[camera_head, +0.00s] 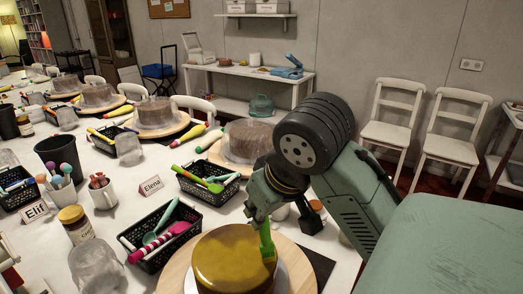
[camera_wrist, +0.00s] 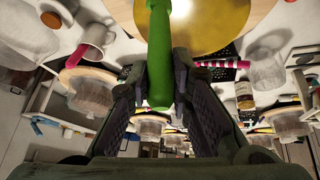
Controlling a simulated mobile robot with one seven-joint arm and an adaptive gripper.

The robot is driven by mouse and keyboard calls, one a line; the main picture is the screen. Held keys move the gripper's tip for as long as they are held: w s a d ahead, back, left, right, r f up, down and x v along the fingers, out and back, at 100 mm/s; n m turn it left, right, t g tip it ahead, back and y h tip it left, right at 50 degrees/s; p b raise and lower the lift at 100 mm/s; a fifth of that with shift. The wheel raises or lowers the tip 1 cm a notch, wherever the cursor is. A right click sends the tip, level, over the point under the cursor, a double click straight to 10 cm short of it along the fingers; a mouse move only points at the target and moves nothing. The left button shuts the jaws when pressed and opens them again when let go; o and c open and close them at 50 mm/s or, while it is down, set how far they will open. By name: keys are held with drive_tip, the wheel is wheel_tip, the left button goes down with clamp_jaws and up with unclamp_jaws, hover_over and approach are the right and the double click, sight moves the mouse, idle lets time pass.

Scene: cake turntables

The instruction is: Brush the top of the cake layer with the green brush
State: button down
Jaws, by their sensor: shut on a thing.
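The cake layer (camera_head: 236,258) has a glossy golden-brown top and stands on a round wooden turntable (camera_head: 172,276) at the front of the table. My gripper (camera_head: 262,208) is above the cake's right side, shut on the green brush (camera_head: 267,243). The brush hangs down at the right part of the cake's top, and its lower end seems to meet the surface. In the wrist view the green brush (camera_wrist: 160,60) stands between my two fingers (camera_wrist: 165,100), with the golden cake top (camera_wrist: 208,25) beyond it. The contact of the bristles is hidden in the wrist view.
A black basket (camera_head: 160,240) with a pink-striped rolling pin and a green tool stands left of the cake. Another basket (camera_head: 207,182) is behind it. A jar (camera_head: 75,222), a clear glass (camera_head: 95,268) and a mug (camera_head: 103,194) stand further left. A covered cake (camera_head: 243,142) is behind my gripper.

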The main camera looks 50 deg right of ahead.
drive_tip(key=w+d, duration=0.5)
drive_tip(key=w, duration=0.3)
idle(1.1)
drive_tip(key=shift+r, duration=0.1)
wheel_tip(320, 180, up, 7)
idle(0.6)
idle(0.4)
